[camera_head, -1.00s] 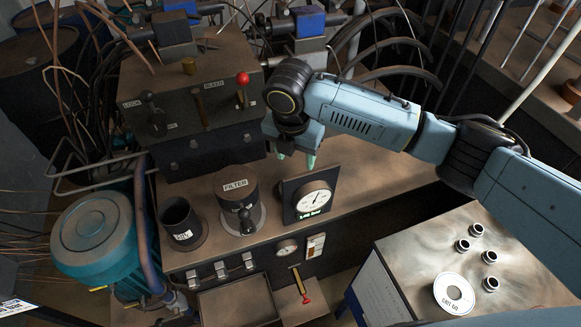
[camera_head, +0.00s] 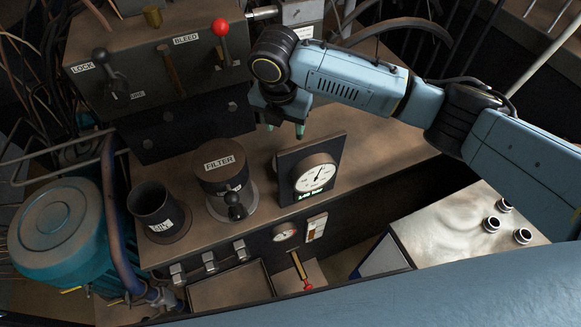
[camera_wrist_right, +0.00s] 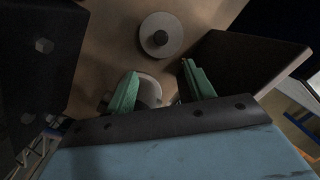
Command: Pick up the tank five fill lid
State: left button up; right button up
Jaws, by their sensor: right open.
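No label in view reads "tank five", so I cannot tell for certain which thing is the fill lid. A pale round disc with a dark central knob (camera_wrist_right: 160,36) lies beyond my right fingers in the right wrist view. My right gripper (camera_head: 286,131) is above the bench, behind the gauge panel; its green fingers (camera_wrist_right: 155,92) are apart and no held object shows. A rounded grey thing (camera_wrist_right: 149,88) shows between and below them, partly hidden by the left-hand finger. My left gripper is not in view.
The gauge panel (camera_head: 314,174) stands close to my right gripper. The FILTER canister (camera_head: 221,172) and an open dark cup (camera_head: 157,210) stand left of it. A valve box with levers (camera_head: 150,65) rises behind. A blue-green drum (camera_head: 55,220) stands far left.

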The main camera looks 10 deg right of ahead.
jog(key=f, duration=0.2)
jog(key=f+b, duration=0.1)
jog(key=f, duration=0.2)
jog(key=w+f, duration=0.1)
jog(key=f, duration=0.2)
jog(key=shift+d+f, duration=0.15)
jog(key=shift+d, duration=0.2)
jog(key=f, duration=0.1)
jog(key=f+b, duration=0.1)
jog(key=f, duration=0.1)
jog(key=w+d+f, duration=0.1)
jog(key=shift+f, duration=0.55)
jog(key=shift+c, duration=0.6)
jog(key=c, duration=0.9)
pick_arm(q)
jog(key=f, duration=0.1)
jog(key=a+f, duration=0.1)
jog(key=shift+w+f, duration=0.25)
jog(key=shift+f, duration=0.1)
pick_arm(e)
jog(key=shift+c, duration=0.5)
